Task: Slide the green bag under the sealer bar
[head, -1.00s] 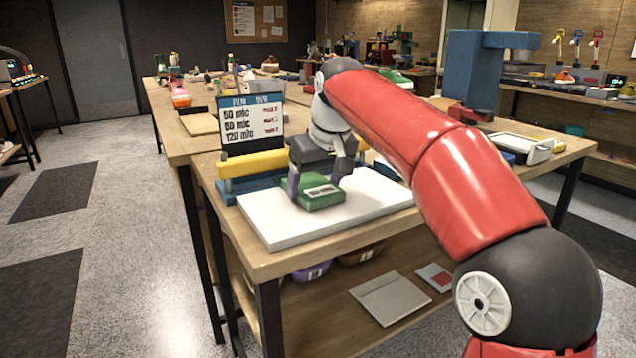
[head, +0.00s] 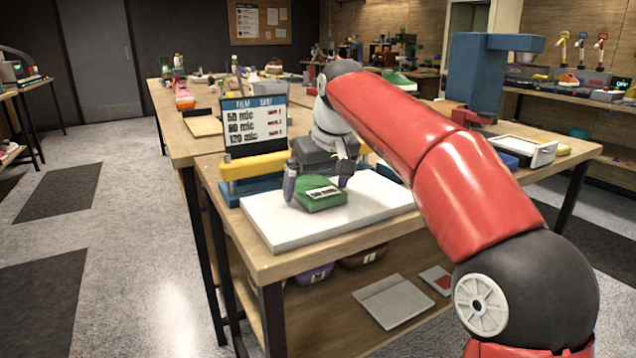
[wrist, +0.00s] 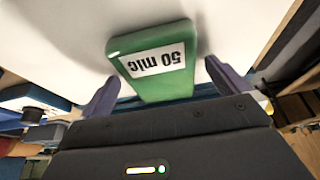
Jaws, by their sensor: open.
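The green bag (head: 320,196) lies on the white board (head: 278,234) in front of the sealer. Its white label reads "50 mic" in the wrist view (wrist: 152,84). My gripper (head: 318,188) is open, with its fingers on either side of the bag. In the wrist view the open fingers (wrist: 158,92) stand apart from the bag, with gaps on both sides. The sealer has a yellow bar (head: 254,166) above a blue base (head: 236,188), just behind the board. The bag is in front of the bar; my gripper hides part of the bar.
A sign (head: 254,124) listing 50, 80 and 120 mic stands behind the sealer. A blue press-like frame (head: 480,75) and a white tray (head: 522,148) are to the right. The board is clear around the bag.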

